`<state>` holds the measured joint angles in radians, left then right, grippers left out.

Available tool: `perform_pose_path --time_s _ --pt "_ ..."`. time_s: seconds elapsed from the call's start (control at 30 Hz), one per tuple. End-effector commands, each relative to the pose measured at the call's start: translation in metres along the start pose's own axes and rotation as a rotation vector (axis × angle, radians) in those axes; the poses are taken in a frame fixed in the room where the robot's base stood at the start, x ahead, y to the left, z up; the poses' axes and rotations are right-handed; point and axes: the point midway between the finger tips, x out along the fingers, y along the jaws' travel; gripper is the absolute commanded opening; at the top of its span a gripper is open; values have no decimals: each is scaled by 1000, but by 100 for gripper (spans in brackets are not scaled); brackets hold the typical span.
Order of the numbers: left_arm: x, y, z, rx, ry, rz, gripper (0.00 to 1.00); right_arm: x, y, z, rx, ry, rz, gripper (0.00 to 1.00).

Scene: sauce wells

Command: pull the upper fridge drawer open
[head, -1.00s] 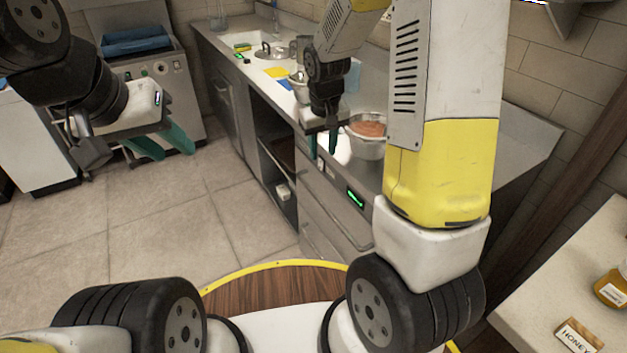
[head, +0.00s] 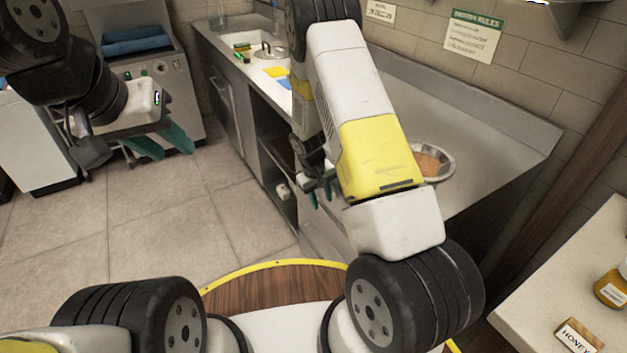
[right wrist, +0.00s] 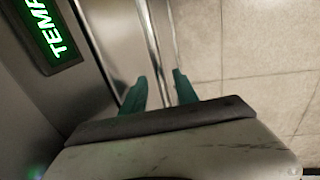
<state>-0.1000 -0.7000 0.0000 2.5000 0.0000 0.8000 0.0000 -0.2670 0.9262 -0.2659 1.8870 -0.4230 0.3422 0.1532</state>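The steel fridge unit under the counter shows a grey drawer front (head: 322,232) in the head view, partly hidden by my right arm. In the right wrist view, the green "TEMP" display (right wrist: 55,38) is at upper left, with a drawer front (right wrist: 108,35) beside it. A long shiny bar or edge (right wrist: 152,55) runs between my right gripper's fingertips (right wrist: 160,80); I cannot tell whether they touch it. My right gripper (head: 322,195) is low at the fridge front, its fingers apart. My left gripper (head: 160,143) is open and empty, away at the left.
A metal bowl of orange-brown food (head: 433,162) is on the steel counter (head: 480,150). A light side counter (head: 560,270) holds a honey jar (head: 612,288) at the right. The tiled floor (head: 160,220) in front of the fridge is clear.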

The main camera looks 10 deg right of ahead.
Motion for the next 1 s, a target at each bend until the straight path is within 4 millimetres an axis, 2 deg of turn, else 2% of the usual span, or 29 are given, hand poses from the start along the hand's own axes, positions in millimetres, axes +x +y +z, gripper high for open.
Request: perform_pose_path --time_s 0.1,0.37,0.57,1.0 --pt "0 0 0 0 0 0 36 8 0 0 0 -1 0 36" --pt "0 0 0 0 0 0 36 10 0 0 0 0 0 36" --pt "0 0 0 0 0 0 36 10 0 0 0 0 0 1" --pt "0 0 0 0 0 0 36 9 0 0 0 0 0 0"
